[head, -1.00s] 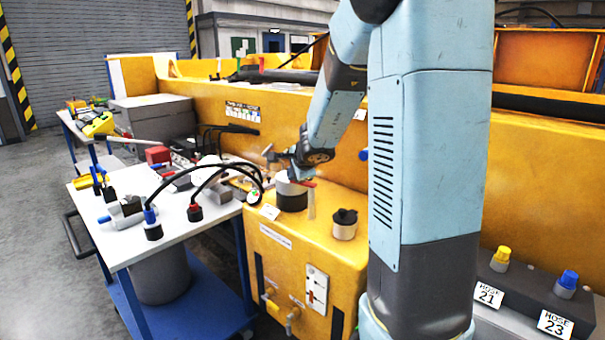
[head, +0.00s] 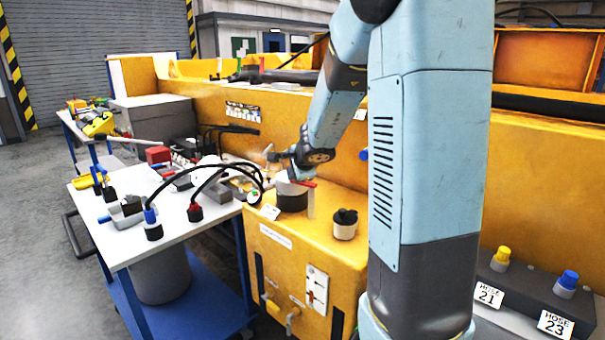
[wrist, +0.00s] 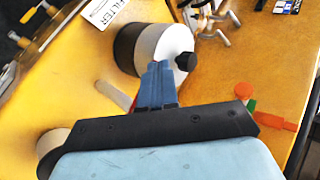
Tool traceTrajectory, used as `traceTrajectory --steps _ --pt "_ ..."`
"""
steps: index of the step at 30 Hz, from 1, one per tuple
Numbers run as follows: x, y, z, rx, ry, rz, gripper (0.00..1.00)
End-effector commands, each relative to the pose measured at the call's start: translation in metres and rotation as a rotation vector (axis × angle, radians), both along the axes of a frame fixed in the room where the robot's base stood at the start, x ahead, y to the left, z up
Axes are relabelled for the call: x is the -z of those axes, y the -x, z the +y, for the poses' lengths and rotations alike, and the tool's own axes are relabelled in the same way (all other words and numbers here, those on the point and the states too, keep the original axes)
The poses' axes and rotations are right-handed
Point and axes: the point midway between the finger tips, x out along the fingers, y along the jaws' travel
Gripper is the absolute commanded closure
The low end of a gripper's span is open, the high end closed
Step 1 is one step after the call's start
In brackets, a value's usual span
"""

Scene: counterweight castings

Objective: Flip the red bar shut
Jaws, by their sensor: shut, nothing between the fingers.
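The red bar (wrist: 277,122) shows at the right of the wrist view, beside my gripper's dark palm, which may hide part of it. A small piece of red also shows beside the gripper in the head view (head: 307,184). My gripper (wrist: 157,72) is shut and empty. Its blue fingertips point at the white end of a black-and-white filter cylinder (wrist: 150,45) and overlap it in the picture; I cannot tell whether they touch. The red bar lies off to the right of the fingers, apart from them. In the head view my wrist hides much of this area.
A green upright piece (wrist: 244,92) stands beside the bar. A black-topped white cap (head: 345,224) sits on the yellow casting (head: 335,268). Left is a white cart (head: 160,235) with black hoses (head: 205,168). Labelled hose fittings (head: 500,258) stand at the right.

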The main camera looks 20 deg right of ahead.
Motion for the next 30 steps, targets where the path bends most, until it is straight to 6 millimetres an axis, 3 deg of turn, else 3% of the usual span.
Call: traceTrajectory --steps 8,30 --pt "-0.004 0.004 0.0 -0.001 0.0 -0.001 1.0" --pt "-0.038 0.04 0.0 -0.001 0.001 -0.002 1.0"
